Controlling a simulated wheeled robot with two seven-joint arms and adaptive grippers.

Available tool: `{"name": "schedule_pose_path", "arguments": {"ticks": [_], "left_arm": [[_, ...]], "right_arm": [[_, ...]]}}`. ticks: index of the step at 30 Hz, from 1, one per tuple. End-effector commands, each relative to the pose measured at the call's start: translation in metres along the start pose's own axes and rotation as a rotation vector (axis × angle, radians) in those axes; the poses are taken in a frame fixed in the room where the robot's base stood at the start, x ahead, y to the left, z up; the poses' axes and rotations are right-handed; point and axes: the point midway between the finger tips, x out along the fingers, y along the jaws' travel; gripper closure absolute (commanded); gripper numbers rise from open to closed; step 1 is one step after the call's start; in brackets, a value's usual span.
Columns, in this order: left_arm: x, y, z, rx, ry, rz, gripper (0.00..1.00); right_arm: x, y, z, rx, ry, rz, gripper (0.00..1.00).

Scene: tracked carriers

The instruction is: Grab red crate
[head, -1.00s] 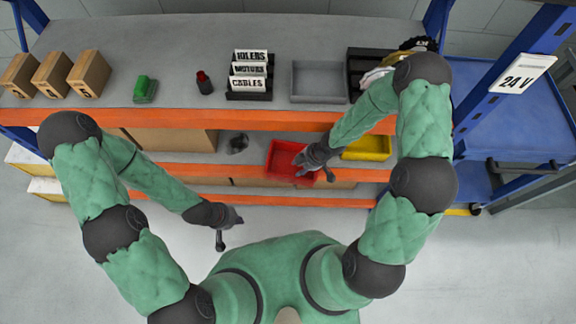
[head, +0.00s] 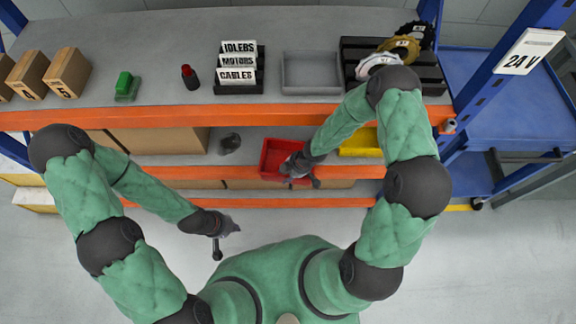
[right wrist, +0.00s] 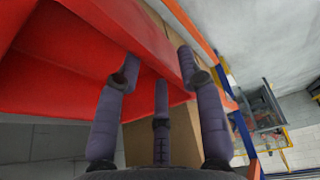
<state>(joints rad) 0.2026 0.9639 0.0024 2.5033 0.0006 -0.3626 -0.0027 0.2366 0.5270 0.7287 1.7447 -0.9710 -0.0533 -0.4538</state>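The red crate (head: 272,151) sits on the lower shelf in the head view, left of a yellow crate. In the right wrist view the red crate (right wrist: 70,70) fills the upper left. My right gripper (head: 302,177) is at the crate's front right part and covers some of it. Its fingers (right wrist: 160,72) are spread apart close to the crate's front wall; I cannot tell whether they touch it. My left gripper (head: 222,240) is low in front of the shelves, away from the crate, and its fingers are too small to read.
The yellow crate (head: 360,143) is just right of the red one. A dark lump (head: 229,143) lies to its left. The orange shelf edge (head: 190,116) runs above. The top shelf holds a grey tray (head: 310,70) and a labelled file rack (head: 238,88). A blue cart (head: 490,110) stands at right.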

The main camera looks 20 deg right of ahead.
Motion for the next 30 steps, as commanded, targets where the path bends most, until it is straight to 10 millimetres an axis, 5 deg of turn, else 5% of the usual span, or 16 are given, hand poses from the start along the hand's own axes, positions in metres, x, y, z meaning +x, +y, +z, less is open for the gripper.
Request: {"name": "schedule_pose_path", "arguments": {"ticks": [4, 13, 17, 30], "left_arm": [[0.0095, -0.0034, -0.0004, 0.0, 0.0, 0.0, 1.0], [0.009, -0.0032, -0.0004, 0.0, 0.0, 0.0, 1.0], [0.0091, -0.0032, -0.0005, 0.0, 0.0, 0.0, 1.0], [0.0083, -0.003, -0.0004, 0.0, 0.0, 0.0, 1.0]], "right_arm": [[0.0167, 0.0003, 0.0007, 0.001, 0.0, 0.0, 0.61], [0.0177, 0.0009, -0.0003, 0.001, 0.0, 0.001, 0.61], [0.0177, 0.0008, -0.0003, 0.001, 0.0, 0.001, 0.98], [0.0164, 0.0014, -0.0009, 0.001, 0.001, 0.002, 1.0]]}}
